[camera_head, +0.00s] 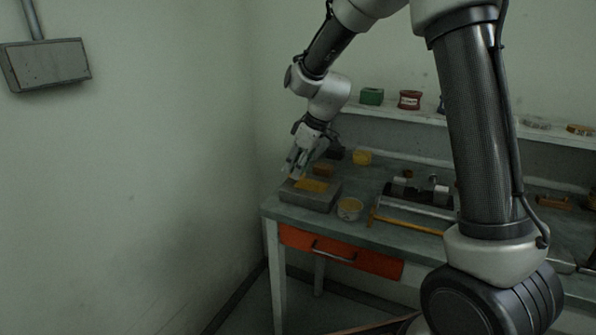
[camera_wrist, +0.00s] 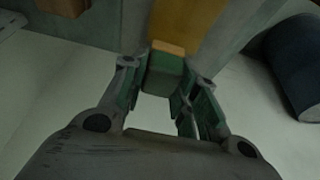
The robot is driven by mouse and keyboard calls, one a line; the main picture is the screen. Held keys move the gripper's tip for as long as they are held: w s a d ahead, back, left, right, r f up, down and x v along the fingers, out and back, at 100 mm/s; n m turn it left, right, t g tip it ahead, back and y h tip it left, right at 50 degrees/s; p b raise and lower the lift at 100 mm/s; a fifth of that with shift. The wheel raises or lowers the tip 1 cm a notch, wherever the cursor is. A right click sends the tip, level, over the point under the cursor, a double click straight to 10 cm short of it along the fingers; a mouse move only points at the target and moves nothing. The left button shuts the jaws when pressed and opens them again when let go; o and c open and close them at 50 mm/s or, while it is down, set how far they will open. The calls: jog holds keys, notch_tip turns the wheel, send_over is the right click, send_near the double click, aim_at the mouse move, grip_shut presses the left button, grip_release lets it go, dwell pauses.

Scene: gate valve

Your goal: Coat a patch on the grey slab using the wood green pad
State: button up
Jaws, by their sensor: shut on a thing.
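My gripper (camera_head: 293,175) is over the left end of the bench, at the grey slab. In the wrist view my gripper (camera_wrist: 160,95) is shut on a small green pad (camera_wrist: 161,80) with a wood-coloured edge (camera_wrist: 168,47). The grey slab (camera_head: 308,202) lies near the bench's front left corner. A yellow-orange patch (camera_head: 313,185) lies on its top, just right of the fingers, and also shows in the wrist view (camera_wrist: 187,20). I cannot tell whether the pad touches the slab.
A round tub (camera_head: 350,208) stands right of the slab. A brown block (camera_head: 322,170) and a yellow block (camera_head: 362,157) stand behind it. A yellow-handled tool (camera_head: 408,226) lies farther right. A wall shelf behind holds a green box (camera_head: 372,96) and a red tin (camera_head: 409,99).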

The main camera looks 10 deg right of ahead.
jog(key=shift+r, duration=3.4)
